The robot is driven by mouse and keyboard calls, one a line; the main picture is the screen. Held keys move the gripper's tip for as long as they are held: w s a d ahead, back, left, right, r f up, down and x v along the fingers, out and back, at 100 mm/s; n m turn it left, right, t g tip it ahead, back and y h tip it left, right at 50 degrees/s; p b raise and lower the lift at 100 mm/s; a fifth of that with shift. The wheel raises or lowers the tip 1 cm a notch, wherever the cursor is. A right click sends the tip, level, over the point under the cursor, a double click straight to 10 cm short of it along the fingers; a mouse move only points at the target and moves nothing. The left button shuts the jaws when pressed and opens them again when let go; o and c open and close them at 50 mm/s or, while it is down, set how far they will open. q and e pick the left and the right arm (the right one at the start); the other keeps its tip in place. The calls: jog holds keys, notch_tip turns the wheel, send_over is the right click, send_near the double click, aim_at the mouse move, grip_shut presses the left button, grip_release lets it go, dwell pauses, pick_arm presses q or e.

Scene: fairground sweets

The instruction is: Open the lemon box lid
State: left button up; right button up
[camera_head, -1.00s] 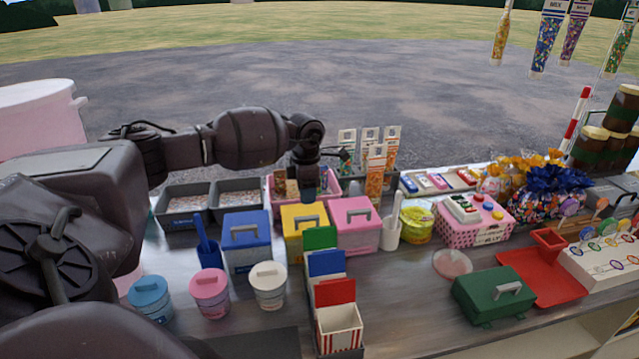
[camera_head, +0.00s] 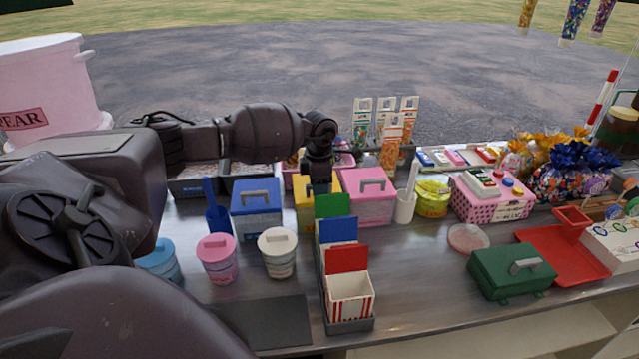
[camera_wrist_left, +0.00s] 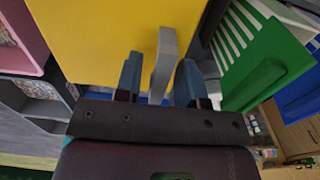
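The lemon box, a yellow box (camera_head: 302,208) with a grey handle on its lid, stands between the blue box and the pink box, partly hidden behind my left gripper (camera_head: 320,186). In the left wrist view its yellow lid (camera_wrist_left: 95,45) fills the upper left and looks shut. The grey handle (camera_wrist_left: 164,58) stands between the two blue-grey fingertips of my left gripper (camera_wrist_left: 158,82). Gaps show on both sides of the handle, so the gripper is open around it. My right gripper is in neither view.
A blue box (camera_head: 257,215) stands left and a pink box (camera_head: 369,208) right of the lemon box. Green, blue and red upright cards (camera_head: 347,259) stand close in front. Lidded tubs (camera_head: 217,260) stand front left. Bare counter (camera_head: 425,285) lies front right.

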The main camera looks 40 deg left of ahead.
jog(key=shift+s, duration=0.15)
pick_arm(q)
jog(key=shift+r, duration=0.1)
jog(key=c, duration=0.6)
jog(key=shift+o, duration=0.2)
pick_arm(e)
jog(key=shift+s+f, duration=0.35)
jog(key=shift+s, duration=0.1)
